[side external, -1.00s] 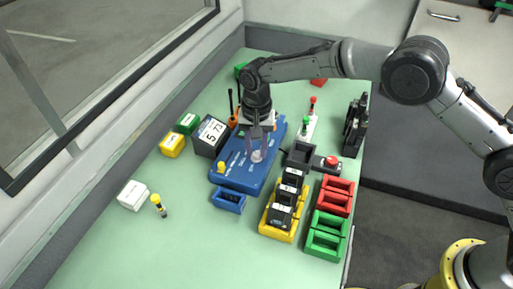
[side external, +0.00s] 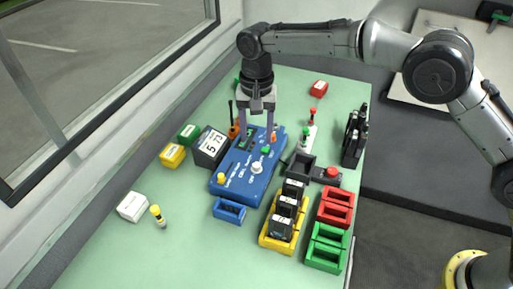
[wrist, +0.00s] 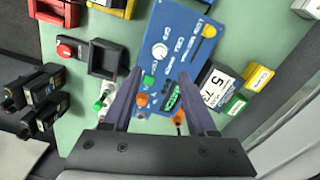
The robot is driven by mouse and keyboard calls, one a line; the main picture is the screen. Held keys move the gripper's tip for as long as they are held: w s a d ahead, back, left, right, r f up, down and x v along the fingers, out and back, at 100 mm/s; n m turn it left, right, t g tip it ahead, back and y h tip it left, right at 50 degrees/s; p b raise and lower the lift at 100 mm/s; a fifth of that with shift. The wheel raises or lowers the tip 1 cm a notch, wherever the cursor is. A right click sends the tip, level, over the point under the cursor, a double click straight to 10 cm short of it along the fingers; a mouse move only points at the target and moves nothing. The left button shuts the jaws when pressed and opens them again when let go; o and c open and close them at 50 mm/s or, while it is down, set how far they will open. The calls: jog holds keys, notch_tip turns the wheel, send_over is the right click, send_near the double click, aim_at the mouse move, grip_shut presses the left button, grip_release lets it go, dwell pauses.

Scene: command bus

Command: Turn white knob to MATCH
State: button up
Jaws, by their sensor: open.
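The white knob (side external: 257,167) sits on the blue panel (side external: 236,188), with printed labels around it. It also shows in the wrist view (wrist: 159,51), upper middle, with nothing touching it. Which label it points to is too small to tell. My gripper (side external: 257,133) is open and empty, raised above the far end of the panel, apart from the knob. In the wrist view its fingers (wrist: 160,75) are spread, with a green button (wrist: 149,81) and an orange part (wrist: 141,100) of the panel seen between them.
A yellow knob (side external: 221,178) stands on the panel's near left. A black block marked 573 (side external: 210,147) is left of the panel. A yellow tray (side external: 266,240) with black modules, red (side external: 336,206) and green trays (side external: 327,250) are to the right.

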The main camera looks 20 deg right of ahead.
jog(key=shift+r, duration=2.1)
